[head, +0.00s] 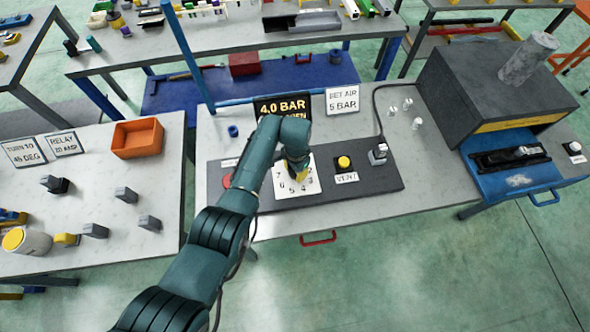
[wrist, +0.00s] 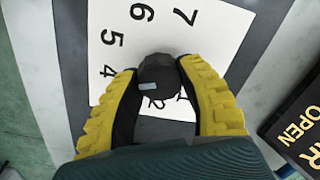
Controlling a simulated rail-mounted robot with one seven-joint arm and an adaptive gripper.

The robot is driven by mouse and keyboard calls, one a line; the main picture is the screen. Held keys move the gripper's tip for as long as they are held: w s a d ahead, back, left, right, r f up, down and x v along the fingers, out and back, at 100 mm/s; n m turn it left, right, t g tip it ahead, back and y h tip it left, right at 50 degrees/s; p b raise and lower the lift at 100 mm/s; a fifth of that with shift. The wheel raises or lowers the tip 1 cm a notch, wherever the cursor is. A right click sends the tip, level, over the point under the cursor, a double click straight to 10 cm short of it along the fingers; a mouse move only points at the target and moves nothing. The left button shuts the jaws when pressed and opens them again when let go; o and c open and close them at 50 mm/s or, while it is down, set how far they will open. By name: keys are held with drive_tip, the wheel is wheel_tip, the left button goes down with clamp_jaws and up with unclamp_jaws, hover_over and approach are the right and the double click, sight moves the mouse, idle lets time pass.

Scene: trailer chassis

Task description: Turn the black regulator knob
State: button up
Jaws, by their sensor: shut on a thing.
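The black regulator knob (wrist: 158,73) sits on a white dial plate (wrist: 105,50) with printed numbers in the wrist view. A light pointer mark shows on the knob, toward the printed 2 and 3 side. My gripper (wrist: 157,80) has its yellow and black fingers on both sides of the knob and is shut on it. In the head view my gripper (head: 296,172) reaches down over the dial plate (head: 310,184), and my arm and gripper hide the knob there. Numbers 7, 6, 5 and 4 are readable on the plate.
The dark panel (head: 375,182) also carries a yellow button (head: 343,162), a small lever switch (head: 378,153) and a partly hidden red button (head: 227,181). A "4.0 BAR" display (head: 283,106) and a "SET AIR 5 BAR" sign (head: 342,100) stand behind. An orange bin (head: 137,138) is on the left table.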

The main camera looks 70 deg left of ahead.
drive_tip(key=shift+f, duration=0.15)
drive_tip(key=o, duration=1.2)
wheel_tip(320, 180, up, 12)
drive_tip(key=shift+d+r, duration=0.1)
drive_tip(key=shift+d, duration=0.05)
